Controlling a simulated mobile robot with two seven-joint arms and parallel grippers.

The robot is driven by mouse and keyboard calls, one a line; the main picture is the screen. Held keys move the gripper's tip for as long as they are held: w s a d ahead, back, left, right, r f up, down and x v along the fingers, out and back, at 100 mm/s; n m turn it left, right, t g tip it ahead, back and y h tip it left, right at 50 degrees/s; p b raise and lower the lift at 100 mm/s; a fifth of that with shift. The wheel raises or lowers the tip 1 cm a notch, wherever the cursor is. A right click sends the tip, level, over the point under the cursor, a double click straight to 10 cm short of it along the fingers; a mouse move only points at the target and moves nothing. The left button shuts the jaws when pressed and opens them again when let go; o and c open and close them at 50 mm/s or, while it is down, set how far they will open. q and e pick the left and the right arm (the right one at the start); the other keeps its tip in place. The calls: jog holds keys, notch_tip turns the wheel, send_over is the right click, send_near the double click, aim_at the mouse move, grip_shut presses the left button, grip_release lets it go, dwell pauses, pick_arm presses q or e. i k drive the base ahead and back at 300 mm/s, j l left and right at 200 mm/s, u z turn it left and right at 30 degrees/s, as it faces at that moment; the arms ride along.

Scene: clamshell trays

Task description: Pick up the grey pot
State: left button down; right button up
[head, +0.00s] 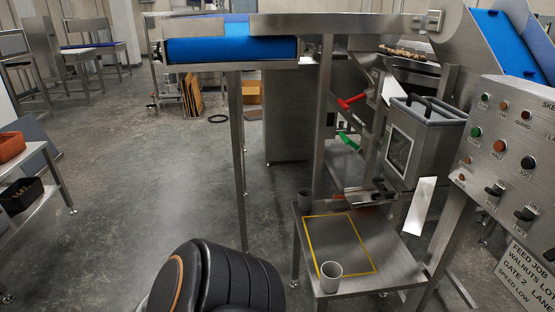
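A light grey, open-topped pot (331,277) stands upright at the front edge of a low metal table (372,262), at the front edge of a yellow outlined rectangle. Neither of my grippers shows in the head view. A black ribbed part with an orange ring at the bottom is likely a link of my own arm; its gripper is out of view.
A control panel (507,165) with buttons and switches stands close on the right. A grey hopper box (425,135) is behind the table. A blue conveyor (232,49) on metal legs crosses the back. Shelves with an orange bin (11,147) stand at left. Floor between is clear.

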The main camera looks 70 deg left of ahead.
aim_at(304, 195)
jog(key=u, duration=2.2)
jog(key=i+j, duration=0.25)
jog(key=i, duration=0.2)
jog(key=i+j+u, duration=0.1)
jog(key=i, duration=0.4)
jog(key=i+j, duration=0.3)
jog(key=i, duration=0.15)
jog(key=i+j+u, duration=0.15)
jog(key=i, duration=0.35)
